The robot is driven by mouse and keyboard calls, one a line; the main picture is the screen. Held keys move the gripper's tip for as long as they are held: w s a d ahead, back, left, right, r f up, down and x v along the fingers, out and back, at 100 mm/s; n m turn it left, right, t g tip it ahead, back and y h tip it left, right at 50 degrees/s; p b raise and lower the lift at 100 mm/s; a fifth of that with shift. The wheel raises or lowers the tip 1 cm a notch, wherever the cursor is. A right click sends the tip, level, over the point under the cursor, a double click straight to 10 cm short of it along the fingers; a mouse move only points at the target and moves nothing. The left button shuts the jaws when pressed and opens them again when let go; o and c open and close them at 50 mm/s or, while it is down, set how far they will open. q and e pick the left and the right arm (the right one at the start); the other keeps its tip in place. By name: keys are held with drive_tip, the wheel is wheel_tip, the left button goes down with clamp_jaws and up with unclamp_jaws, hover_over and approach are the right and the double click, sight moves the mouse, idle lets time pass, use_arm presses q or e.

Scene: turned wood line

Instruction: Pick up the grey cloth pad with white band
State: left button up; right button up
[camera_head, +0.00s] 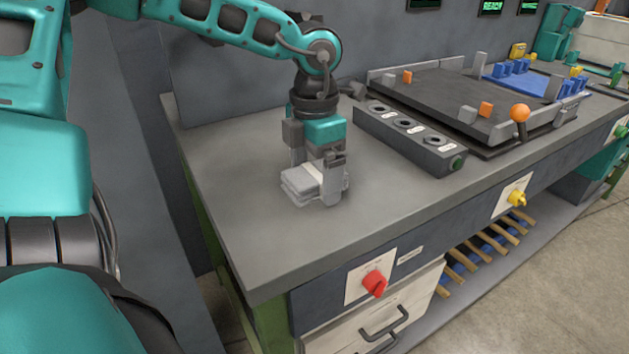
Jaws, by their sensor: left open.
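The grey cloth pad with white band (294,188) lies on the grey bench top (250,235) near its left end. It looks like a small folded stack, with the white band across its middle. My left gripper (322,186) points straight down over the pad, with its fingers at the pad's right part. The gripper is open, and its fingers and palm hide part of the pad. I cannot tell whether the fingers touch it. My right gripper does not show.
A dark block with several round holes (407,137) stands right of the gripper. Behind it is a dark fixture plate (445,97) with an orange ball knob (519,113). A red switch (375,284) sits on the bench front. The bench top left and in front of the pad is clear.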

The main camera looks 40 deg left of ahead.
sight(314, 172)
use_arm(q)
drive_tip(key=shift+c, duration=0.4)
drive_tip(key=c, duration=1)
drive_tip(key=shift+r, duration=0.15)
wheel_tip(314, 172, up, 19)
drive_tip(key=p, duration=0.3)
drive_tip(key=shift+r+p, duration=0.3)
drive_tip(key=shift+r, duration=0.15)
